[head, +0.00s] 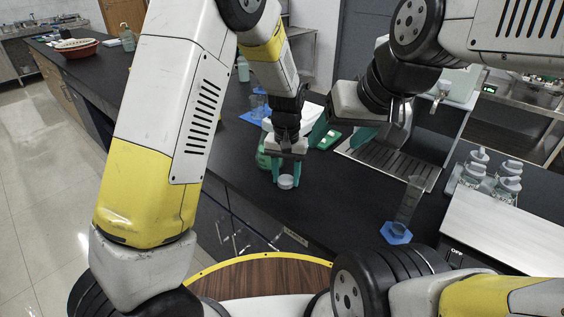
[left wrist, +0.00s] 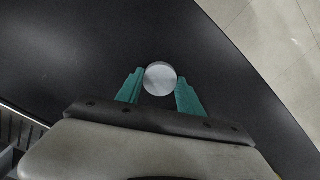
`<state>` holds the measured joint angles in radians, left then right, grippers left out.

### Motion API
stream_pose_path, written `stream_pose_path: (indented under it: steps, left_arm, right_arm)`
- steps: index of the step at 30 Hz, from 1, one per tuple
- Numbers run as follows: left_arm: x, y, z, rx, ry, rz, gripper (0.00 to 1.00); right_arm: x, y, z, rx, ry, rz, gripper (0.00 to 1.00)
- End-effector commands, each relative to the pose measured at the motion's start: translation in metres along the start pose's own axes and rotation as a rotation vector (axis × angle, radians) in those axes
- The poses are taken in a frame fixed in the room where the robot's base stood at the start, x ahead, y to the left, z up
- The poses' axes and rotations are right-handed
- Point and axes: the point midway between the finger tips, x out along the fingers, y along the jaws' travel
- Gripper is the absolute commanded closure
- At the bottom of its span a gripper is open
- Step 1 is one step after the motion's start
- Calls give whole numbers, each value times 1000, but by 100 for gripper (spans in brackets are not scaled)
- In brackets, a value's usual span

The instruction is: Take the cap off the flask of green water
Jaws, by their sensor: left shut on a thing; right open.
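My left gripper (head: 287,176) points down over the front part of the black counter. Its teal fingers are shut on a round pale grey cap (head: 286,183). The cap also shows between the fingertips in the left wrist view (left wrist: 160,78). I cannot tell whether the cap touches the counter.
A graduated cylinder (head: 408,203) on a blue hexagonal base stands at the right. Several grey-capped bottles (head: 478,178) sit in a rack beside a white appliance (head: 505,235). A metal drain tray (head: 400,168) lies behind. The counter around the cap is bare; its front edge is close.

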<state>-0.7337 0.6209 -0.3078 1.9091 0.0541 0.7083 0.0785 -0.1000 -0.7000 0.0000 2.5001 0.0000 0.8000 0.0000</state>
Motion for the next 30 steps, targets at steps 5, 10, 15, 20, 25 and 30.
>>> stream_pose_path:
  steps: [5,10,15,20,25,30]
  left_arm:
    - [2,0,0,0,-1,0,38]
    - [2,0,0,0,-1,0,34]
    - [1,0,0,0,0,0,34]
    - [-13,0,-1,1,4,1,34]
    - [-48,0,-1,0,6,2,34]
    - [-84,0,-1,1,4,1,34]
  right_arm:
    - [0,0,0,0,0,0,33]
    - [0,0,0,0,0,0,33]
    - [0,0,0,0,0,0,33]
    - [0,0,0,0,0,0,33]
    - [0,0,0,0,0,0,33]
    - [0,0,0,0,0,0,33]
